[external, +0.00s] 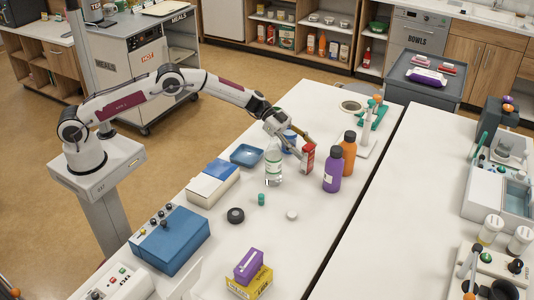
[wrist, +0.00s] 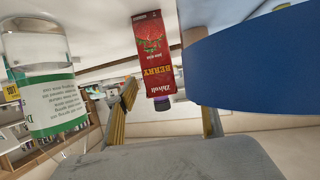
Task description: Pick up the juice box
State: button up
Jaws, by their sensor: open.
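The juice box (external: 308,159) is small, red and upright on the white table in the external view. In the wrist view, the juice box (wrist: 153,60) appears upside down with "BERRY" on its face. My gripper (external: 303,146) is at the juice box's upper left in the external view.
A clear bottle with a green label (external: 273,168) stands left of the box. A blue round object (external: 289,141) is close behind my gripper and fills the wrist view's right (wrist: 260,65). Purple (external: 333,170) and orange (external: 349,153) bottles stand close at right. The front table is freer.

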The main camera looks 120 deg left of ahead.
jog(key=shift+x, duration=1.15)
jog(key=c, duration=1.3)
